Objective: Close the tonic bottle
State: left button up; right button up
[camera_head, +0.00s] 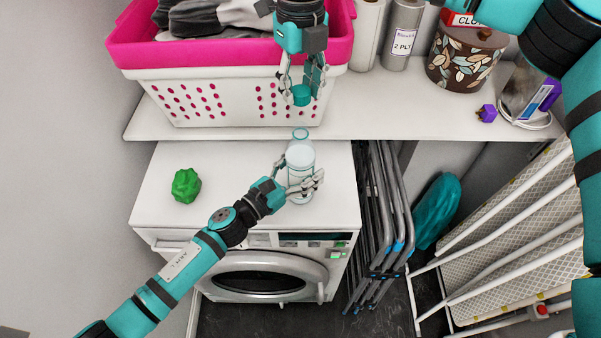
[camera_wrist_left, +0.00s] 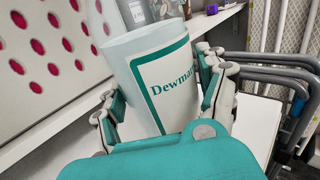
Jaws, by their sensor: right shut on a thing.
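The tonic bottle (camera_head: 300,157) stands on the white dryer top, pale with a teal-edged label. It also shows in the left wrist view (camera_wrist_left: 157,75), with "Dewmar" lettering partly visible. My left gripper (camera_head: 297,184) is around the lower part of the bottle, one finger on each side. Its fingers (camera_wrist_left: 165,100) are spread, and I cannot tell whether they touch the bottle. My right gripper (camera_head: 302,88) points down above the bottle, shut on a teal cap (camera_head: 301,97). The cap is apart from the bottle's neck in the head view.
A pink-rimmed white laundry basket (camera_head: 190,98) stands on the shelf (camera_head: 385,118) behind, close to my right gripper. A green lumpy object (camera_head: 186,185) lies left on the dryer (camera_head: 150,210). Folded grey metal frames (camera_head: 385,225) stand right of the dryer.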

aim_at(300, 126)
pick_arm(q)
jog(key=c, duration=1.3)
jog(key=shift+c, duration=0.2)
pick_arm(e)
jog(key=shift+f, duration=2.5)
pick_arm(q)
jog(key=shift+f, duration=0.1)
pick_arm(e)
jog(key=shift+f, duration=0.9)
jog(key=shift+f, duration=0.6)
pick_arm(q)
grip_shut()
